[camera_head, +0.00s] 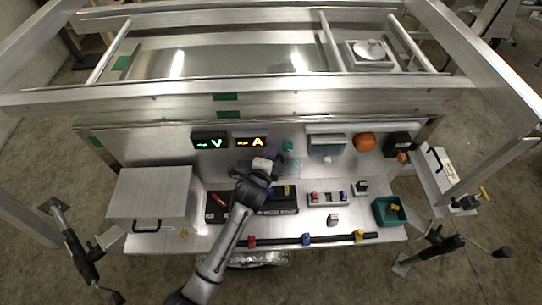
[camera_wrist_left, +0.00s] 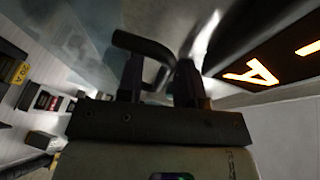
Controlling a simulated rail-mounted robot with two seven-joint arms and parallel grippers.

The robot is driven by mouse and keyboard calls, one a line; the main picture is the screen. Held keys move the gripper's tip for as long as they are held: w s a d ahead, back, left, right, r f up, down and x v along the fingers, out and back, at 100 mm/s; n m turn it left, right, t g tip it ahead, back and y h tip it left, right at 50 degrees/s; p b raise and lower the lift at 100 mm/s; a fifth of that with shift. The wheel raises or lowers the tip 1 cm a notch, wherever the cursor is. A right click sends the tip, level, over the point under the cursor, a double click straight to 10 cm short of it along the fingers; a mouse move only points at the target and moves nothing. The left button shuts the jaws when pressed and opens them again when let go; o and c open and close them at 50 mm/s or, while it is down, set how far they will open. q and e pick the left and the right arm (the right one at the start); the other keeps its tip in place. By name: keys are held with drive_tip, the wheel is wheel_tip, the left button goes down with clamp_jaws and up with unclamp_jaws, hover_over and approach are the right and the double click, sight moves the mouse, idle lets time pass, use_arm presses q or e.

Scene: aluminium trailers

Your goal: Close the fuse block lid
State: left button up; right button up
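The fuse block (camera_head: 225,216) is a long dark base in the middle of the bench, partly hidden by my left arm. Its fuses show at the left of the left wrist view (camera_wrist_left: 22,72), one labelled 20 A. A clear lid (camera_head: 291,166) stands raised behind the block, below the displays. The lid's black bent handle (camera_wrist_left: 145,45) shows in the left wrist view. My left gripper (camera_head: 264,164) is at the raised lid. Its two fingers (camera_wrist_left: 158,85) are apart, with part of the handle between them; firm contact is not visible. My right gripper is not in view.
Green V and orange A displays (camera_head: 230,141) are on the back panel. A metal box (camera_head: 152,192) stands left. A small switch strip (camera_head: 328,198), a teal bin (camera_head: 389,211) and an orange ball-like object (camera_head: 364,141) are right. A dark rail (camera_head: 320,239) runs along the front.

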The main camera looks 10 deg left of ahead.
use_arm(q)
clamp_jaws()
drive_tip(key=shift+s, duration=0.1)
idle(0.5)
drive_tip(key=shift+s+d+f+t+b, duration=0.1)
drive_tip(key=shift+s+f+t+b, duration=0.2)
drive_tip(key=shift+s+b, duration=0.15)
drive_tip(key=s+d+f+m+t+b, duration=0.1)
drive_tip(key=s+f+t, duration=0.1)
drive_tip(key=s, duration=0.5)
drive_tip(key=shift+s+f, duration=0.15)
drive_tip(key=shift+f, duration=0.4)
drive_tip(key=shift+d, duration=0.1)
